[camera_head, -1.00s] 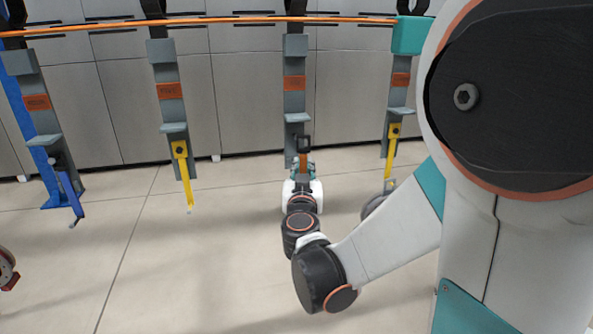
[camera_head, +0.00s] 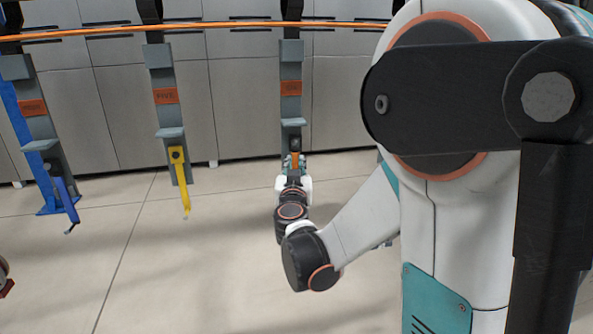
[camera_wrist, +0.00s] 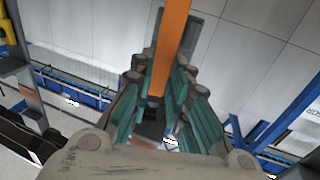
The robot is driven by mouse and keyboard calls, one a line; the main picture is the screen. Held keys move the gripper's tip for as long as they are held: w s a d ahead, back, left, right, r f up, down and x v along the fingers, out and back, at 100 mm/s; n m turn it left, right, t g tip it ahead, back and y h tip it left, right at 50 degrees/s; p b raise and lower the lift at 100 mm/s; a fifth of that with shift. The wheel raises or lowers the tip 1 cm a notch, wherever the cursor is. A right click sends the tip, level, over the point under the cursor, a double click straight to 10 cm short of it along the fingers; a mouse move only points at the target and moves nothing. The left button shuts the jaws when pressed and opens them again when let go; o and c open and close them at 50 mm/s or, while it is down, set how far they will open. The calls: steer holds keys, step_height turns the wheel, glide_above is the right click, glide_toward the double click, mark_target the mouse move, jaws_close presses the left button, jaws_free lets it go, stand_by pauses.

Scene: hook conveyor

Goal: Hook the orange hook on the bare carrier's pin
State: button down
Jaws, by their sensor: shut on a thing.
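The orange hook (camera_head: 295,160) is upright in my gripper (camera_head: 294,169), just below the shelf of the bare grey carrier (camera_head: 291,80). In the wrist view, the orange hook (camera_wrist: 172,40) stands as a flat bar between the teal fingers of my gripper (camera_wrist: 165,100), which is shut on it. A dark part shows at the hook's upper end in the head view. The pin cannot be told apart there, and I cannot tell whether the hook touches it or hangs on it.
To the left, one carrier (camera_head: 162,80) bears a yellow hook (camera_head: 181,185), and a farther one (camera_head: 35,100) bears a blue hook (camera_head: 66,205). An orange rail (camera_head: 220,25) runs above them. Grey cabinets (camera_head: 240,90) stand behind.

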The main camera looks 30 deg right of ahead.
steer(key=shift+w+d+f, duration=0.1)
steer(key=shift+w+d, duration=0.1)
steer(key=shift+w, duration=0.5)
steer(key=shift+w+d, duration=0.2)
steer(key=shift+w, duration=0.5)
steer(key=shift+w+f+b, duration=0.2)
steer(key=shift+f+b, duration=0.1)
steer(key=shift+b, duration=0.25)
steer(key=shift+w, duration=0.1)
